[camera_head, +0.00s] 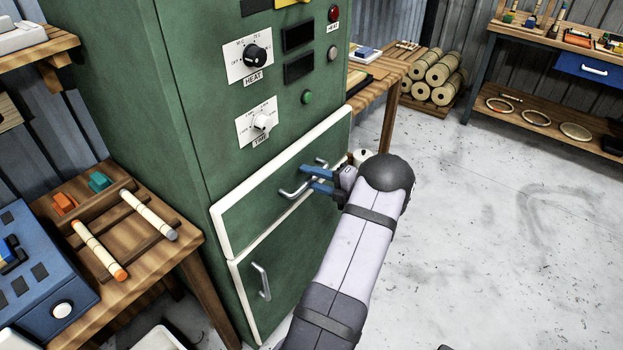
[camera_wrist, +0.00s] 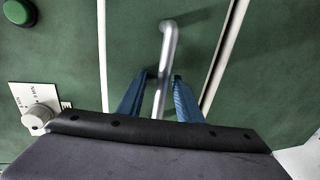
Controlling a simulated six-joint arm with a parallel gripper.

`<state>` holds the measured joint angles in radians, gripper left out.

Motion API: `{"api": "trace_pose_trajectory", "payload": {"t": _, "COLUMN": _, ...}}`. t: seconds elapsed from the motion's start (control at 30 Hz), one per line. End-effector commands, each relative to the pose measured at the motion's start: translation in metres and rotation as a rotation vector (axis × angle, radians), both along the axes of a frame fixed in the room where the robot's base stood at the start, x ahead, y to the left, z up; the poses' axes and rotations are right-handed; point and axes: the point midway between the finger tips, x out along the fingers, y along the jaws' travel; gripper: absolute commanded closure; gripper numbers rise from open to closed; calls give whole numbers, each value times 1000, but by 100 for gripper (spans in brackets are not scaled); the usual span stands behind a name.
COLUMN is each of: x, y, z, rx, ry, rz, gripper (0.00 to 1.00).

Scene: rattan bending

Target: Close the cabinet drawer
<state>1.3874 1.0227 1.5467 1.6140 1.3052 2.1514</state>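The green cabinet (camera_head: 180,170) stands at the centre of the head view. Its upper drawer (camera_head: 250,207) has a white-edged green front with a silver bar handle (camera_head: 291,193). The head view does not clearly show how far the drawer sticks out. My gripper (camera_head: 305,177) is at this handle, its blue fingers pointing toward the drawer front. In the wrist view, the handle (camera_wrist: 168,48) runs between the two fingers of my gripper (camera_wrist: 160,78), which are apart with a gap on each side. The fingers do not appear clamped on it.
Below is a lower green panel (camera_head: 283,262) with its own silver handle (camera_head: 262,282). Knobs and a green button (camera_head: 308,97) sit above the drawer. A wooden table (camera_head: 190,236) with rattan pieces stands at left. The concrete floor (camera_head: 500,220) at right is clear.

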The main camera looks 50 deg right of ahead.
Motion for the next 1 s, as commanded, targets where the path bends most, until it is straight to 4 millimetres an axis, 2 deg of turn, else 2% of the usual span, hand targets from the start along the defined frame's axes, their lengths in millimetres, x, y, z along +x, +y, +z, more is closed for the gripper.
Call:
{"api": "trace_pose_trajectory", "payload": {"t": 0.5, "x": -63, "y": -1, "z": 9, "rx": 3, "ry": 4, "rz": -5, "gripper": 67}}
{"api": "trace_pose_trajectory", "payload": {"t": 0.7, "x": -71, "y": 0, "z": 11, "rx": 4, "ry": 4, "rz": -4, "gripper": 67}}
{"api": "trace_pose_trajectory", "payload": {"t": 1.0, "x": -71, "y": 0, "z": 11, "rx": 4, "ry": 5, "rz": -3, "gripper": 67}}
